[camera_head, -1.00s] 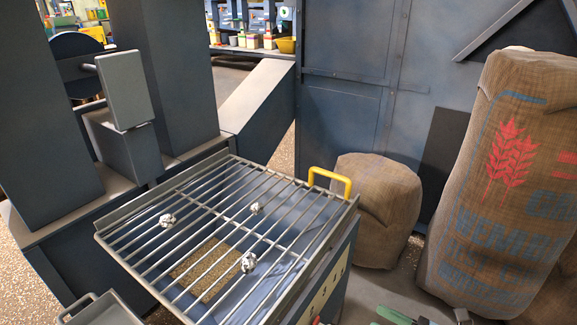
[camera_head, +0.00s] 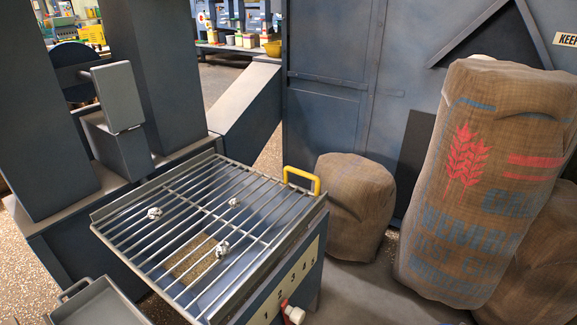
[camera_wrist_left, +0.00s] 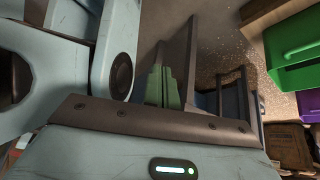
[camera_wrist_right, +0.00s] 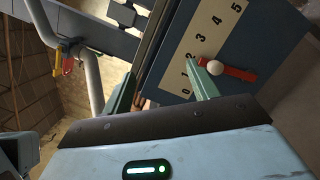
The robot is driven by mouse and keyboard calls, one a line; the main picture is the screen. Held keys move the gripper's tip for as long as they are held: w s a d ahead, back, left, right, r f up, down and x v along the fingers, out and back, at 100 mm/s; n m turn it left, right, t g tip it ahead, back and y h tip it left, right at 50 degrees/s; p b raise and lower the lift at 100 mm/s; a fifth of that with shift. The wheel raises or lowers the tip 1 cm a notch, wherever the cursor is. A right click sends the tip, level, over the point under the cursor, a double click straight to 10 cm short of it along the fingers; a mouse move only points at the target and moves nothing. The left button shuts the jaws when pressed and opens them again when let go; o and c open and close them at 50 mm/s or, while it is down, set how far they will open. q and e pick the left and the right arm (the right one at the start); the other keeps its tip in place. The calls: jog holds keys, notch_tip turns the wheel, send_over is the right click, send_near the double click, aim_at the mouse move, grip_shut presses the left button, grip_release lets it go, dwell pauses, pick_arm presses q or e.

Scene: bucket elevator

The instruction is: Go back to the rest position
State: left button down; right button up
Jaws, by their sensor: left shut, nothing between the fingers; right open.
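My left gripper (camera_wrist_left: 165,86) shows in the left wrist view with its green fingers together and nothing between them. My right gripper (camera_wrist_right: 162,88) shows in the right wrist view with its green fingers wide apart and empty. One right finger appears close to a red lever with a white knob (camera_wrist_right: 215,68) on a numbered panel (camera_wrist_right: 205,45); I cannot tell whether they touch. Neither gripper shows in the head view. The lever's red part and white knob (camera_head: 294,314) also show there, at the bottom.
A barred grate (camera_head: 165,205) with a yellow handle (camera_head: 302,180) bears several crumpled pale lumps. Sacks (camera_head: 355,205) stand to the right. A grey tray (camera_head: 95,305) is at lower left. Green (camera_wrist_left: 290,45) and purple bins show in the left wrist view.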

pick_arm(q)
jog(key=w+r+t+p, duration=0.1)
jog(key=w+r+p, duration=0.2)
jog(key=r+p, duration=0.9)
jog(key=w+d+r+t+p, duration=0.1)
jog(key=w+r+p, duration=0.2)
jog(key=r+p, duration=0.9)
jog(key=shift+w+d+r+t, duration=0.15)
jog(key=shift+w+r+t, duration=0.2)
jog(key=shift+r, duration=0.2)
pick_arm(e)
jog(key=s+r+m+g+h, duration=0.1)
jog(key=s+r+m+h, duration=0.2)
jog(key=s+m, duration=0.7)
jog(key=s+r+m+g+h, duration=0.2)
jog(key=s+r+m+h, duration=0.2)
jog(key=s+m, duration=0.7)
jog(key=s+r+m+g+h, duration=0.1)
jog(key=s+r+m+h, duration=0.3)
jog(key=s+m, duration=0.7)
jog(key=shift+s+d+r, duration=0.15)
jog(key=shift+d+r, duration=0.15)
jog(key=shift+d, duration=0.1)
pick_arm(q)
jog(key=shift+r, duration=0.1)
